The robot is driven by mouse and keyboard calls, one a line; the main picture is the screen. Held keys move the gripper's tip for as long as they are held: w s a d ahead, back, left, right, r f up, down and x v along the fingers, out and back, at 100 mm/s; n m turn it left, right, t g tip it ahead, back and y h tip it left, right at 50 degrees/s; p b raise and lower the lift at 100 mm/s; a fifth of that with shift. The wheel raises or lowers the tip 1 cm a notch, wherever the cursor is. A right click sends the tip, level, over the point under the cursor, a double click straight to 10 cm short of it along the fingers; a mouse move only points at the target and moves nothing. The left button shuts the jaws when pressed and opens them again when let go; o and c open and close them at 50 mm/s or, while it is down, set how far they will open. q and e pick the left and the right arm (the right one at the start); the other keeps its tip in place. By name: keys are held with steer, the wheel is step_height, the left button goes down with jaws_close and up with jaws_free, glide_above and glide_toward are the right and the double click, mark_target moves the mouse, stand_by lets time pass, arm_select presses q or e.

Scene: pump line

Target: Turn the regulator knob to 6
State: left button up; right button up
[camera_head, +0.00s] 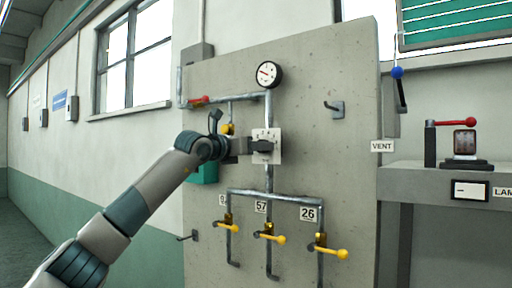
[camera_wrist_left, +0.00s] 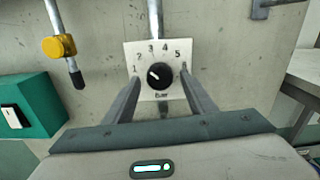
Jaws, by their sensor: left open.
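The regulator knob (camera_wrist_left: 160,75) is round and black, on a white dial plate (camera_wrist_left: 139,53) marked "bar". The knob's white mark points up and left, roughly between 1 and 2. My left gripper (camera_wrist_left: 162,78) is open, its fingers on either side of the knob; I cannot tell whether they touch it. In the head view the left gripper (camera_head: 262,146) is in front of the plate (camera_head: 268,133) and hides the knob. My right gripper is not in view.
A pressure gauge (camera_head: 269,75) sits above the regulator on the concrete panel (camera_head: 330,70). Several yellow-handled valves (camera_head: 272,237) are below, and a red-handled valve (camera_head: 199,100) is upper left. A green box (camera_wrist_left: 30,110) is left of the plate. A grey bench (camera_head: 440,175) stands right.

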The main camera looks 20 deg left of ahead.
arm_select(q)
steer(key=c, duration=1.1)
steer(key=shift+o, duration=0.3)
steer(key=shift+m, duration=0.3)
steer(key=shift+a+r+m+p, duration=0.1)
steer(key=shift+m+p, duration=0.5)
steer(key=shift+m, duration=11)
